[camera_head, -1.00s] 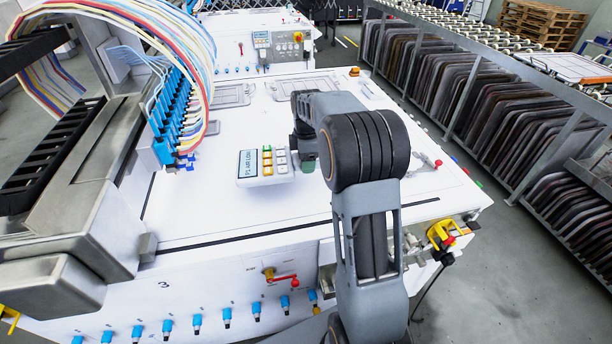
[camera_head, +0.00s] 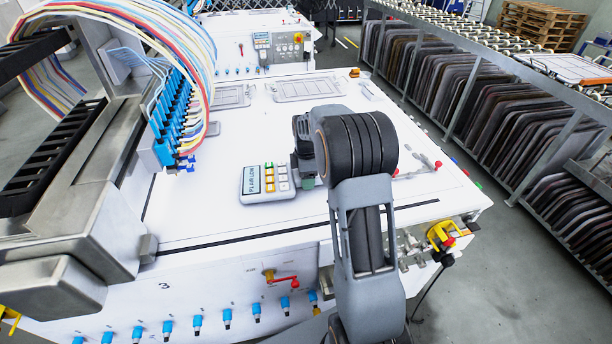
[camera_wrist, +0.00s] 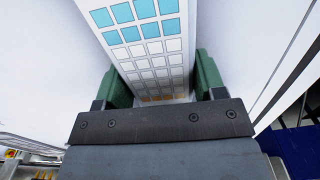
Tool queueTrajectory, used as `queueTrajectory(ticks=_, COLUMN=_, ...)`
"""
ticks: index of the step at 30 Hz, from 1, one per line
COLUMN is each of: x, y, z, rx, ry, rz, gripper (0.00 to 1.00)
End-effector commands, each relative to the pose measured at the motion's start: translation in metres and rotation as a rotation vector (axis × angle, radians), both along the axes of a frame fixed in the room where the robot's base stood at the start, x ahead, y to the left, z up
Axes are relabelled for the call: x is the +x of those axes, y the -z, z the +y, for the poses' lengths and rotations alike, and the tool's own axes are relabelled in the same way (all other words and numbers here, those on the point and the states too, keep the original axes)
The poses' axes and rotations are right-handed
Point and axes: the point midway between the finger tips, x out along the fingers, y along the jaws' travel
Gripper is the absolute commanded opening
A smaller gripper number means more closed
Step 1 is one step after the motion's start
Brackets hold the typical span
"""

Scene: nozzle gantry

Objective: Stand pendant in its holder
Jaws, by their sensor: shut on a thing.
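The pendant (camera_head: 267,183) is a white handheld box with a small display at its left and yellow, green and white keys. My gripper (camera_head: 308,182) is at its right end and mostly hidden behind my arm in the head view. In the wrist view, the green finger pads of my gripper (camera_wrist: 162,82) are shut on both sides of the pendant (camera_wrist: 150,50), whose face shows rows of blue, white and orange squares. I cannot tell whether the pendant touches the white deck below. I cannot pick out its holder.
The white machine deck (camera_head: 240,222) is mostly clear around the pendant. Blue nozzles with hoses (camera_head: 172,125) stand at the left. A yellow-and-red fitting (camera_head: 441,236) is at the right front corner. A similar pendant (camera_head: 262,40) stands on the machine behind. A plate rack (camera_head: 490,100) is at the right.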

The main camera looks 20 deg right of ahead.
Motion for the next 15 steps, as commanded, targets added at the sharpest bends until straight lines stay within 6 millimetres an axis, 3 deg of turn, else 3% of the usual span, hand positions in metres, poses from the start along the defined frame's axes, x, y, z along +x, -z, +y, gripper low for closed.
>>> queueTrajectory(ticks=4, x=0.0005, y=0.0025, z=-0.0001, rx=-0.001, ry=0.0, rz=-0.002, gripper=0.2)
queueTrajectory(ticks=5, x=0.0001, y=0.0025, z=-0.0001, rx=0.0, ry=0.0, rz=0.0, gripper=0.67)
queueTrajectory(ticks=12, x=0.0001, y=0.0021, z=0.0, rx=0.0, ry=0.0, rz=0.0, gripper=0.89)
queueTrajectory(ticks=15, x=0.0001, y=0.002, z=0.0, rx=0.0, ry=0.0, rz=0.0, gripper=0.89)
